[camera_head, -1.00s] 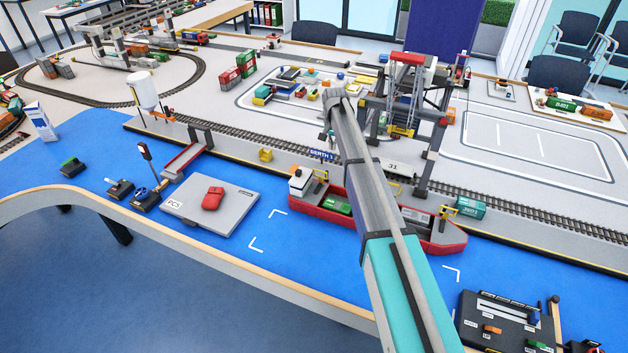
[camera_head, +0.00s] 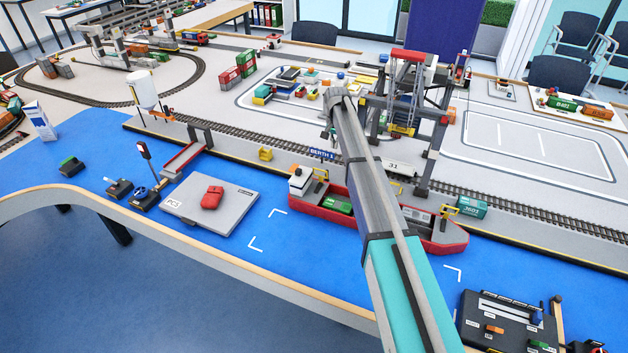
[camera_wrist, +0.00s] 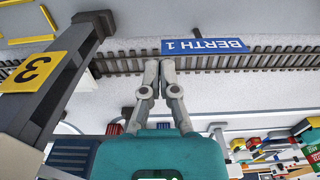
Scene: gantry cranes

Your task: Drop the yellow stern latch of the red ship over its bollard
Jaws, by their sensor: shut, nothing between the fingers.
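The red ship (camera_head: 440,238) lies along the quay in the head view, with its white bridge (camera_head: 300,182) at the left end. A small yellow latch (camera_head: 322,174) shows at the quay side next to that bridge. Its bollard is too small to make out, and I cannot tell whether the latch is over it. My arm crosses in front of the ship's middle and hides part of it. My gripper (camera_wrist: 160,68) is shut and empty in the wrist view, its tips near the blue BERTH 1 sign (camera_wrist: 204,46). The ship and latch are not seen there.
Rails (camera_head: 470,195) run along the quay. A grey pad with a red piece (camera_head: 212,197) lies left of the ship.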

